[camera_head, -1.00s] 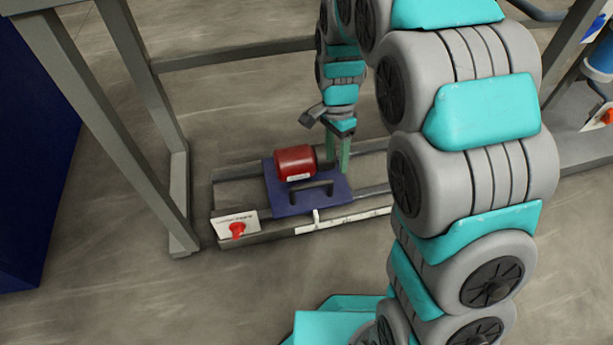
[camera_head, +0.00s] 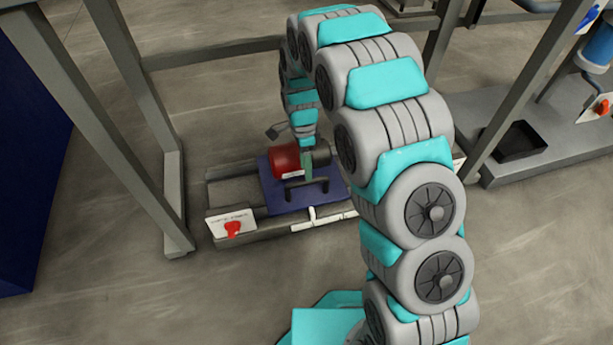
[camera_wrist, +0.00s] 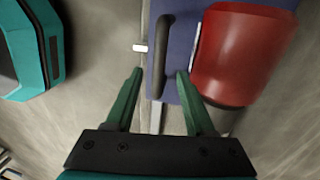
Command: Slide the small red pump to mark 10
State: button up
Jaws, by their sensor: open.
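The small red pump (camera_head: 285,161) sits on a blue sliding plate (camera_head: 275,198) with a black handle (camera_head: 306,187) at its front. The plate rests on a grey rail frame, with a white pointer (camera_head: 312,213) over a pale scale strip on the front rail. The scale's numbers are too small to read. My gripper (camera_head: 307,168) is open above the plate, beside the pump and near the handle. In the wrist view, my gripper's green fingers (camera_wrist: 160,72) appear on either side of the handle (camera_wrist: 163,45); I cannot tell how deep they reach. The pump (camera_wrist: 238,52) is right of them.
A red knob (camera_head: 233,228) on a white label stands at the rail's left front end. Grey frame legs (camera_head: 172,190) rise at the left, and a dark blue block (camera_head: 30,150) is further left. A grey base with a black tray (camera_head: 518,143) lies right. The front floor is clear.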

jog(key=f, duration=0.2)
jog(key=s+f, duration=0.1)
jog(key=shift+d+f, duration=0.1)
jog(key=shift+f, duration=0.3)
jog(key=shift+w, duration=0.1)
grip_shut()
dwell(1.0)
